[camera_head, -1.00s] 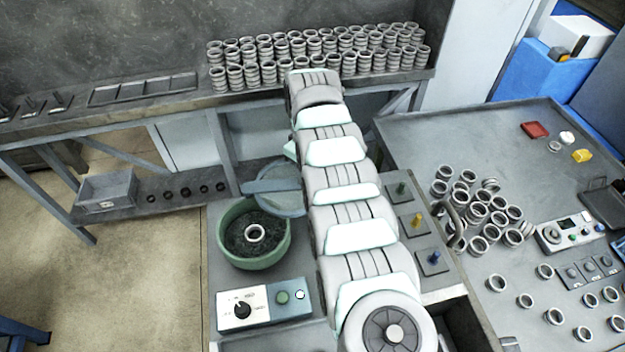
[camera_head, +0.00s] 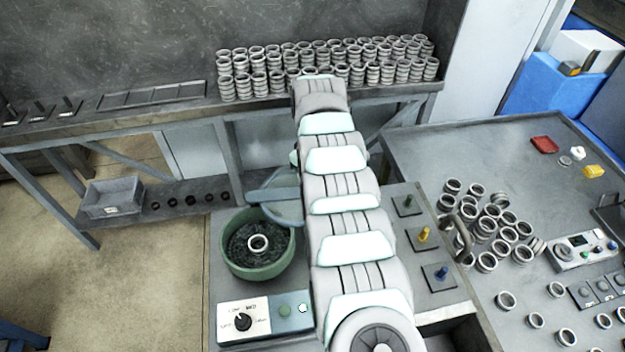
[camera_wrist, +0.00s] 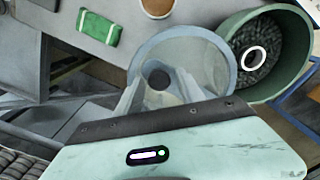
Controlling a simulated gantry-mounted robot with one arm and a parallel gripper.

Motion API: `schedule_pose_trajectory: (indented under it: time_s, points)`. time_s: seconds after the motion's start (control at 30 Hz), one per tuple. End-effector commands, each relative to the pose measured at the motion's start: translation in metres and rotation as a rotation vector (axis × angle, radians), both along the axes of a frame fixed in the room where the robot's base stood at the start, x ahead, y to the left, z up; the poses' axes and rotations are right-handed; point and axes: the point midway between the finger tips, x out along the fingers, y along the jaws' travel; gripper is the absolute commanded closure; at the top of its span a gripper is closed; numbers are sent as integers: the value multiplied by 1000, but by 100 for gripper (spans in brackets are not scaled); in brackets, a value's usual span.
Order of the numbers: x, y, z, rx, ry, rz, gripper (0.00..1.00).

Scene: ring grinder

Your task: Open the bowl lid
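The green bowl (camera_head: 232,262) stands uncovered on the bench in the head view, holding dark grains and a light ring. It also shows in the wrist view (camera_wrist: 305,70). The round blue-grey lid (camera_head: 285,211) is behind and right of the bowl, off its mouth and partly hidden by my arm. In the wrist view the lid (camera_wrist: 143,55) is a pale disc with a dark round knob (camera_wrist: 158,78). My gripper (camera_wrist: 160,84) is over the lid, its pale fingers apart on either side of the knob. Contact with the knob is unclear. My arm hides the gripper in the head view.
A control panel (camera_head: 262,315) with a dial and buttons sits in front of the bowl. Coloured toggle switches (camera_head: 424,236) are right of my arm. Loose rings (camera_head: 490,228) crowd the right table; stacked rings (camera_head: 240,84) line the back shelf.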

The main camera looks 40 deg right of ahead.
Motion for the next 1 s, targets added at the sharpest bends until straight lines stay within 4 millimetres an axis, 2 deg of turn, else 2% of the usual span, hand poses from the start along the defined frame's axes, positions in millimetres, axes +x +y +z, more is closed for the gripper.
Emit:
schedule_pose_trajectory:
  time_s: [0.33, 0.47, 0.67, 0.93, 1.0]
  points:
    - [0, -1, 1, -1, -1, -1, 48]
    - [0, -1, 8, 0, -2, -1, 48]
    - [2, -1, 38, -4, -7, 0, 48]
    - [0, 0, 96, 0, 0, -1, 48]
    - [-1, 0, 104, 1, 1, -1, 48]
